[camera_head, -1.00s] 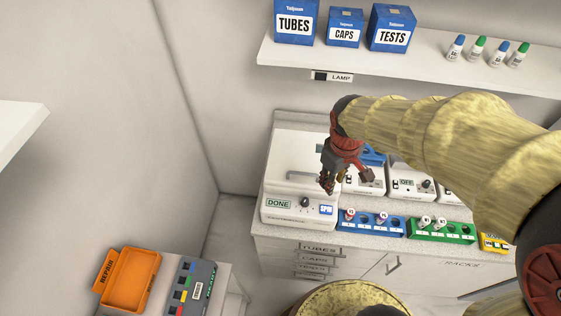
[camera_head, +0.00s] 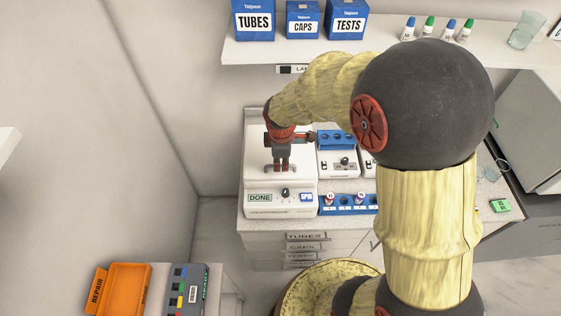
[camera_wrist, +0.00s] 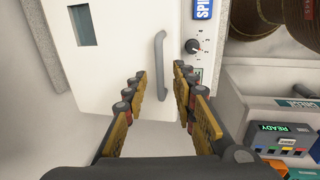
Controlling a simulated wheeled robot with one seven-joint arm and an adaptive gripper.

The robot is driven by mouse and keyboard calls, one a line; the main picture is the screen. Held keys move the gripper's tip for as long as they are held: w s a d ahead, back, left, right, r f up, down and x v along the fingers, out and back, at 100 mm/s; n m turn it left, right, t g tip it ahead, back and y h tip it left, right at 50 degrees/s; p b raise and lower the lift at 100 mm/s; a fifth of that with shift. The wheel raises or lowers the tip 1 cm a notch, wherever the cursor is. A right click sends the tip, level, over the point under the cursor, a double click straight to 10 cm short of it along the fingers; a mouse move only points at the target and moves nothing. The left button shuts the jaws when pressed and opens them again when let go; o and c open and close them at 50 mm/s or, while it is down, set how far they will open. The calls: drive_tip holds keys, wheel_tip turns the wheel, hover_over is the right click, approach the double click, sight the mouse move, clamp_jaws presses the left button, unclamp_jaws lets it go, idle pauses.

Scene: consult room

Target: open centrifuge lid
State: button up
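The white centrifuge (camera_head: 254,200) stands at the left end of the counter, with its lid (camera_head: 258,150) closed. Its front panel shows a DONE display, a knob and a blue SPIN button. My gripper (camera_head: 279,168) is over the lid at the grey handle (camera_head: 298,168). In the wrist view the lid (camera_wrist: 115,60) faces me and the handle (camera_wrist: 161,65) runs lengthwise. Its lower end reaches between my open fingers (camera_wrist: 160,78). The fingers stand apart on either side of the handle and no grip on it shows.
A blue rack (camera_head: 345,209) with tubes stands right of the centrifuge, near other small devices (camera_head: 338,160). A shelf (camera_head: 300,50) with boxes and bottles hangs above. An orange REPAIR tray (camera_head: 128,290) is at the lower left. My arm hides much of the counter's right side.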

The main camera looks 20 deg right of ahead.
drive_tip(key=shift+w+d+f, duration=0.1)
drive_tip(key=shift+w+f, duration=0.15)
drive_tip(key=shift+f, duration=0.75)
drive_tip(key=shift+c, duration=1.2)
drive_tip(key=c, duration=0.4)
clamp_jaws()
